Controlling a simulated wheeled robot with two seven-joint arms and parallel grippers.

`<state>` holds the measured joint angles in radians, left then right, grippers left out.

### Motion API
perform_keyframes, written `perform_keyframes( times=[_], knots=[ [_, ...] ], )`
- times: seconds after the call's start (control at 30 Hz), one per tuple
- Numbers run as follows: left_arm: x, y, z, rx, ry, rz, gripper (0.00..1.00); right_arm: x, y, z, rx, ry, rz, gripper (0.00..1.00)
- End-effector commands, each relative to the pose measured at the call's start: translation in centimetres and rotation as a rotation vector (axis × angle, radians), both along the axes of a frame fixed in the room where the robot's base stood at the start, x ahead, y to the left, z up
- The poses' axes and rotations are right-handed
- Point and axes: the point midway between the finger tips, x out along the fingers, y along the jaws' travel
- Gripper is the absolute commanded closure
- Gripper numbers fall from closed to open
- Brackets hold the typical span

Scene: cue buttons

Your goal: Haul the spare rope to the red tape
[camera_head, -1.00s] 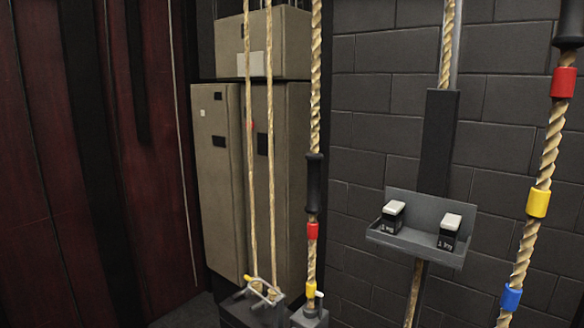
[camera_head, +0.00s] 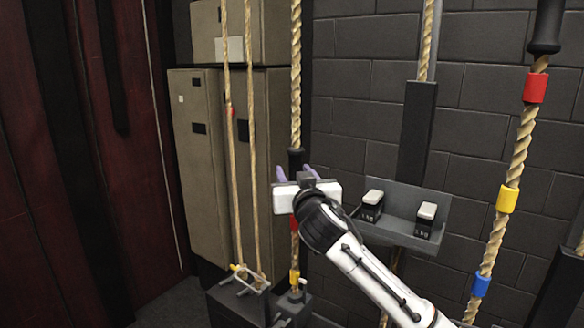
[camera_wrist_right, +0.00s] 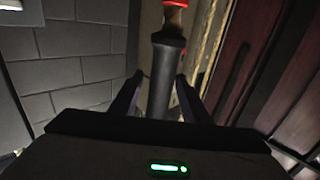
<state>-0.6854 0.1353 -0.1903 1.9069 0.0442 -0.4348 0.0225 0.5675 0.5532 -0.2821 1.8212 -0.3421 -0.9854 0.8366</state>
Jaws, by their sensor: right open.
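The middle thick rope (camera_head: 296,75) hangs upright with a black grip (camera_head: 295,158), red tape (camera_head: 295,224) below it and yellow tape (camera_head: 294,278) near its foot. No readable label shows which rope is the spare one. My right gripper (camera_head: 296,172) is open at this black grip. In the right wrist view the black grip (camera_wrist_right: 165,70) stands between the two spread fingers (camera_wrist_right: 158,88), with a gap visible beside it; red tape (camera_wrist_right: 178,3) shows at the top edge. My right wrist partly hides the grip's lower part and the red tape. My left gripper is out of view.
A thick rope (camera_head: 518,150) at the right has a black grip (camera_head: 546,25) and red, yellow and blue tape. Two thin ropes (camera_head: 252,150) and cabinets (camera_head: 195,150) stand left.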

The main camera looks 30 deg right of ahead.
Motion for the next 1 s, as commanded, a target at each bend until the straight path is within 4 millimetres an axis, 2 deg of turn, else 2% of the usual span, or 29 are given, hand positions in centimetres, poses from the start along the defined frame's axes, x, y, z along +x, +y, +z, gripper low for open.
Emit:
perform_keyframes(
  times=[0.2,0.53,0.57,0.8,1.0],
  knots=[
    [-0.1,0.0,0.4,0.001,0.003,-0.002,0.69,2.0,-0.8,0.1,-0.001,0.000,0.000,0.58],
    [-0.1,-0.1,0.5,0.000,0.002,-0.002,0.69,2.3,-1.0,0.0,0.000,0.000,0.000,0.58],
    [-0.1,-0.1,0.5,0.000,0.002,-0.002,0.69,2.3,-1.0,0.0,0.000,0.000,0.000,0.59],
    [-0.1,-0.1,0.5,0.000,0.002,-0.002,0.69,2.3,-0.9,0.0,0.000,0.000,0.000,1.00],
    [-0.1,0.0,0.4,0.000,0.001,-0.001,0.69,2.3,-0.9,-0.2,0.000,0.001,0.001,1.00]
  ],
)
